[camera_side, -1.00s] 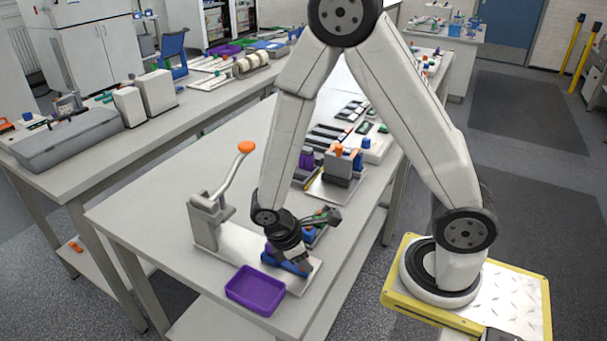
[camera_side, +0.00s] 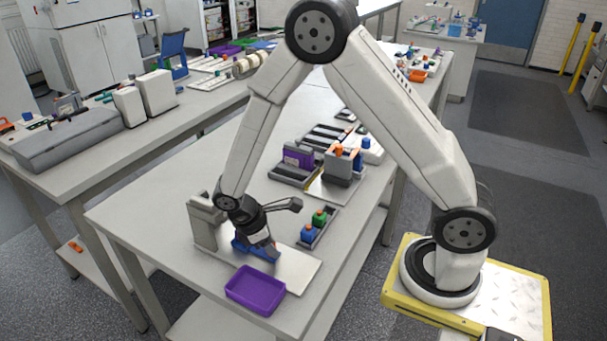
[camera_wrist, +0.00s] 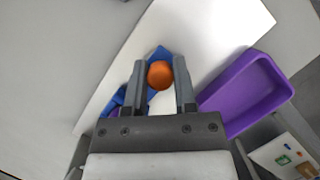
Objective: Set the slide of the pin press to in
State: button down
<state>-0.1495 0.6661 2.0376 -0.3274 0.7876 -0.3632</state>
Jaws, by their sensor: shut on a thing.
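The pin press stands on the near table, with its grey post (camera_side: 203,222) at the left end of a pale base plate (camera_side: 296,270). Its blue slide (camera_side: 241,247) lies on the plate close to the post, partly hidden by my gripper (camera_side: 271,250). In the wrist view, my gripper (camera_wrist: 160,80) is shut on an orange round knob (camera_wrist: 160,75), with blue parts of the slide (camera_wrist: 157,54) showing beneath and beside it. The press's lever is hidden behind my arm in the side view.
A purple tray (camera_side: 255,290) sits right in front of the base plate; it also shows in the wrist view (camera_wrist: 245,92). A dark holder with green and blue pieces (camera_side: 314,228) lies behind the plate. The table left of the post is clear.

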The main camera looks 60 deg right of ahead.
jog(key=shift+w, duration=0.45)
jog(key=shift+c, duration=2.1)
grip_release()
jog(key=shift+r, duration=0.1)
jog(key=v, duration=0.7)
jog(key=shift+r, duration=0.3)
jog(key=shift+a, duration=0.1)
